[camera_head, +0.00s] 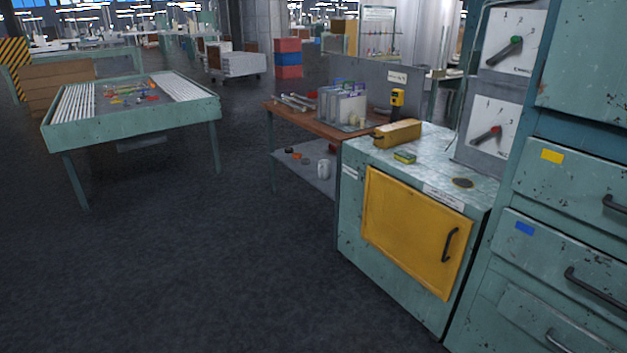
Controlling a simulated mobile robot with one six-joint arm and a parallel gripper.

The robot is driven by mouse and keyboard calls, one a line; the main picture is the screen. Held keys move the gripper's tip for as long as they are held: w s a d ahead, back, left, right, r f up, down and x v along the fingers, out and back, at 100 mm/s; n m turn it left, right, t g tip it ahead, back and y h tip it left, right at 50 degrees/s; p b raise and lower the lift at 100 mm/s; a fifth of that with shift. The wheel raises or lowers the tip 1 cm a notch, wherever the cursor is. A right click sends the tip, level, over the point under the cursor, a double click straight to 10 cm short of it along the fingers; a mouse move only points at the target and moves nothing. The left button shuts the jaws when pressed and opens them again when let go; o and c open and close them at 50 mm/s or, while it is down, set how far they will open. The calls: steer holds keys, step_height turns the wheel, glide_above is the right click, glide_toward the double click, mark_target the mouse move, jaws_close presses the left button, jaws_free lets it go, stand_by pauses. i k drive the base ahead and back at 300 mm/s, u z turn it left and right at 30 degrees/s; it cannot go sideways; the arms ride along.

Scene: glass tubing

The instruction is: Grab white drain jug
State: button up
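A small white jug (323,169) stands upright on the grey lower shelf (291,173) of a wooden-topped bench, near the middle of the view. It is small in the picture, so its handle and details are hard to make out. Several small dark and orange round items (297,156) lie on the same shelf to its left. My gripper is not in view.
A green cabinet (352,222) with a yellow door (414,232) stands right of the shelf. Drawers (560,250) fill the right edge. A green table (130,125) stands at left. The dark floor (200,270) between is clear.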

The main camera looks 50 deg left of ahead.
mark_target(324, 166)
steer(key=u, duration=0.2)
steer(key=k, duration=0.5)
steer(key=u, duration=0.95)
steer(key=k, duration=0.8)
steer(key=u, duration=1.1)
steer(key=i, duration=1.1)
steer(key=u, duration=0.4)
steer(key=i, duration=2.3)
steer(key=z, duration=0.4)
